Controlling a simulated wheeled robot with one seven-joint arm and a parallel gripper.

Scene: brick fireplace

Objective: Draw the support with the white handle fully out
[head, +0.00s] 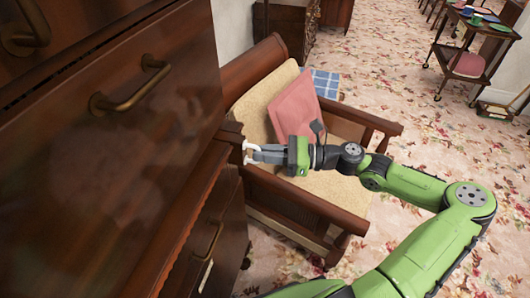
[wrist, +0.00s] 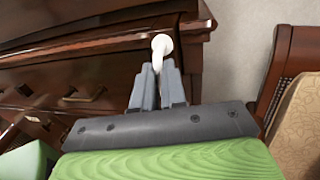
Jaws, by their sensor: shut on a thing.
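The white handle (head: 247,149) sits at the front end of a dark wooden support (head: 231,134) on the side of a dark wood bureau. My gripper (head: 257,153) is shut on the white handle, reaching in from the right. In the wrist view, the rounded white handle (wrist: 162,44) stands up between and beyond the grey fingertips of my gripper (wrist: 160,68). The support's front end lies close to the bureau front. The fingers partly hide the handle, and most of the support's length is hidden.
An armchair (head: 262,99) with a pink cushion (head: 293,107) stands close under my gripper. A trolley (head: 468,55) is at the far right. Floral carpet is open between them.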

